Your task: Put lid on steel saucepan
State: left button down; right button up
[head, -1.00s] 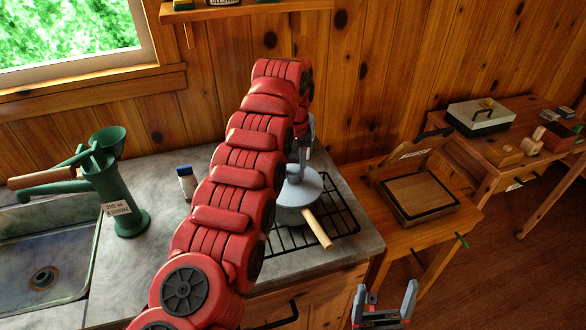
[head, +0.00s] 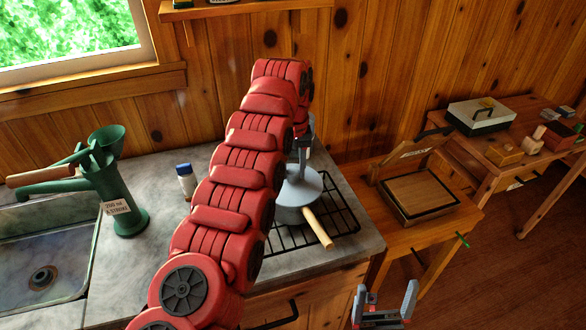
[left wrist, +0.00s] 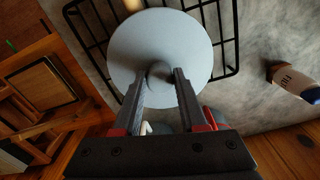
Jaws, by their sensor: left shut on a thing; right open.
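The steel saucepan (head: 288,213) stands on the black rack on the counter, its wooden handle (head: 318,229) pointing to the front right. The round grey lid (head: 304,186) lies over the saucepan's top and also fills the middle of the left wrist view (left wrist: 150,42). My left gripper (head: 302,160) is above the lid, its fingers shut on the knob, as the left wrist view shows (left wrist: 160,76). The lid hides the pan's opening, and my red arm covers its left side; I cannot tell if the lid is fully seated. My right gripper (head: 385,305) is open and empty at the bottom.
The black wire rack (head: 345,215) lies under the pan. A green hand pump (head: 125,205) and a sink (head: 45,260) are at the left. A wooden table with a box (head: 420,195) stands at the right.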

aim_at(293, 171)
pick_arm(q)
jog(key=shift+f, duration=0.1)
dwell(0.7)
grip_release()
dwell(0.4)
jog(key=shift+r+p, duration=3.25)
jog(key=shift+r, duration=0.3)
